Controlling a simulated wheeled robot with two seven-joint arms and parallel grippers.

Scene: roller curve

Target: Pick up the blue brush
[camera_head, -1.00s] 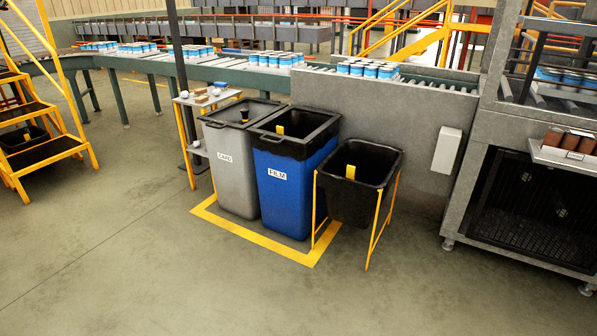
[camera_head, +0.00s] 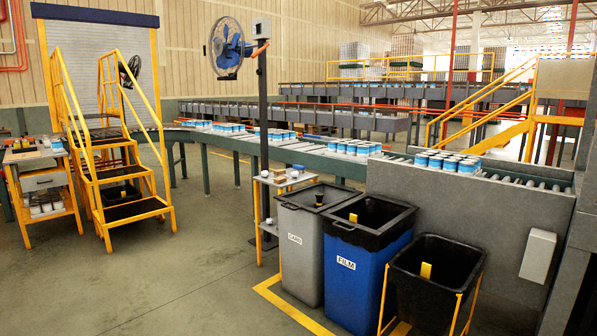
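I cannot make out a blue brush in the head view. The small items on the little stand (camera_head: 270,212) beside the bins are too small to tell apart. The items on the cart (camera_head: 45,182) at the far left are also too small to name. Neither of my grippers shows in this view.
A grey bin (camera_head: 302,245), a blue bin (camera_head: 350,275) and a black tub (camera_head: 425,290) stand before the conveyor (camera_head: 215,140). Yellow steps (camera_head: 125,188) stand at the left. A post carries a blue fan (camera_head: 229,47). The floor (camera_head: 190,270) at front left is clear.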

